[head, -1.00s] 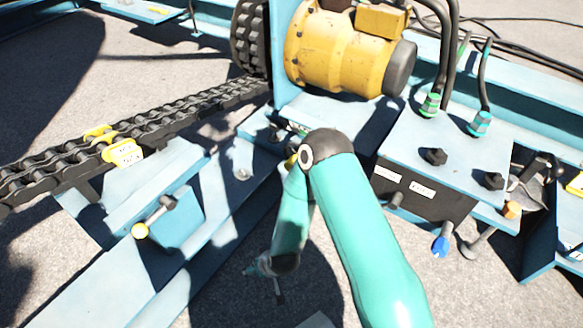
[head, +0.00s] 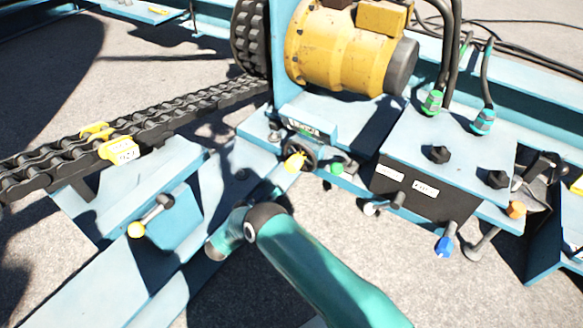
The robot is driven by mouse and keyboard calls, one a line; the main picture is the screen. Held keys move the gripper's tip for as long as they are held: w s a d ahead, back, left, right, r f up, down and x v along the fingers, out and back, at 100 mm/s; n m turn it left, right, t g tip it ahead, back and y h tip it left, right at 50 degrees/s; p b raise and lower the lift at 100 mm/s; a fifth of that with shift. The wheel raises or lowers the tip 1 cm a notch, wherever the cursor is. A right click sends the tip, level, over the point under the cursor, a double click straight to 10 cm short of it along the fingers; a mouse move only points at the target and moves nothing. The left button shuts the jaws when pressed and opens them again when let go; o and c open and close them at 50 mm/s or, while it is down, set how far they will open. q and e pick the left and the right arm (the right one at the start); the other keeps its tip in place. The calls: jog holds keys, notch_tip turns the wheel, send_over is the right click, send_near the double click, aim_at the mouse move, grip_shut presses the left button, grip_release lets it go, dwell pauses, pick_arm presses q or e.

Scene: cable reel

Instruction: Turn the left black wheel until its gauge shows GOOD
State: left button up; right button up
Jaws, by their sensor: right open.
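My right arm comes in from the lower right. Its bent joint lies below and left of the wheel. My right gripper (head: 269,191) is open, small and partly hidden by the arm, just below and left of the wheel. I cannot tell whether it touches anything. My left gripper is not in view.
A green knob (head: 337,168) is close right of the wheel. A box (head: 430,190) with black knobs stands farther right, with white and blue-tipped levers below. The yellow motor (head: 340,55) stands behind.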

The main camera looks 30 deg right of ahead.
aim_at(290, 169)
jog(key=b+x, duration=0.4)
jog(key=x, duration=0.9)
jog(key=shift+f, duration=0.1)
jog(key=shift+w+d, duration=0.25)
jog(key=shift+d, duration=0.25)
grip_shut()
